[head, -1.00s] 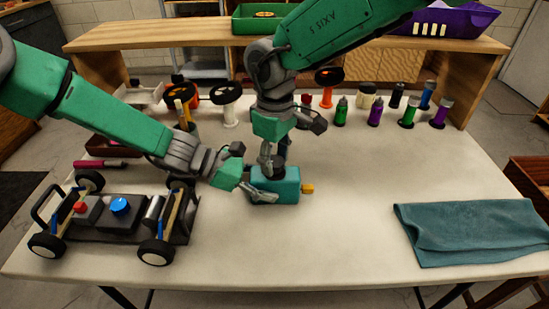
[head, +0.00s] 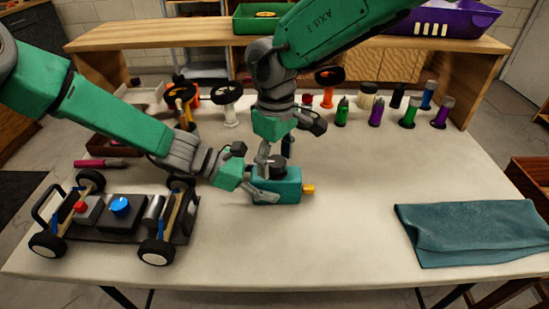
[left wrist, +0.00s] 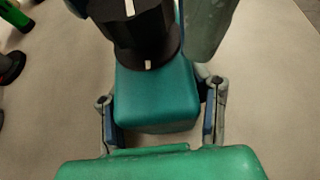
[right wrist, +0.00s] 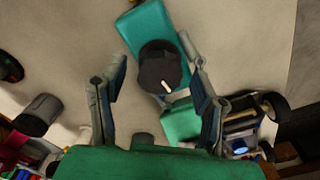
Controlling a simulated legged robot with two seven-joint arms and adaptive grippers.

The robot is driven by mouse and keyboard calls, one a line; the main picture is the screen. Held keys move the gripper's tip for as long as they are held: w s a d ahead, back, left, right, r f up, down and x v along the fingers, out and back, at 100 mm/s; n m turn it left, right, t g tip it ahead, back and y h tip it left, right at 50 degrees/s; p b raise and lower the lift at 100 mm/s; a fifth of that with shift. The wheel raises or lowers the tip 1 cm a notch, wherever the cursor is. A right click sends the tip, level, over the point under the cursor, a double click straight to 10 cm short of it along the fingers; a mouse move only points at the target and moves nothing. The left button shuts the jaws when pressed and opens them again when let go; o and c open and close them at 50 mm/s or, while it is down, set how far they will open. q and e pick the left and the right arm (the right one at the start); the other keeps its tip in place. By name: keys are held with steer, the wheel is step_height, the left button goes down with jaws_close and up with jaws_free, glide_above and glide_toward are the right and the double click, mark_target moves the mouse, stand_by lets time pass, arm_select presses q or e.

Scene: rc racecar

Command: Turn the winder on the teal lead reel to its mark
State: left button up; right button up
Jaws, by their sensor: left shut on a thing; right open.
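The teal lead reel (head: 284,187) is a teal box standing on the table in front of me, with a yellow-orange piece (head: 308,189) at its right end. Its winder (head: 278,167) is a black round knob on top. The winder shows a white line in the right wrist view (right wrist: 158,66), and white marks in the left wrist view (left wrist: 140,35). My left gripper (head: 258,188) is shut on the reel's body, a finger on either side (left wrist: 160,100). My right gripper (head: 274,155) is open above the winder, which lies between its fingers, closer to the right one (right wrist: 154,85).
A wheeled racecar chassis (head: 118,236) stands at the left front. A folded teal cloth (head: 470,232) lies at the right. Several bottles (head: 376,112) and parts line the back of the table.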

mark_target(275, 160)
step_height(275, 160, up, 12)
stand_by(0.5)
steer(key=shift+f, duration=0.1)
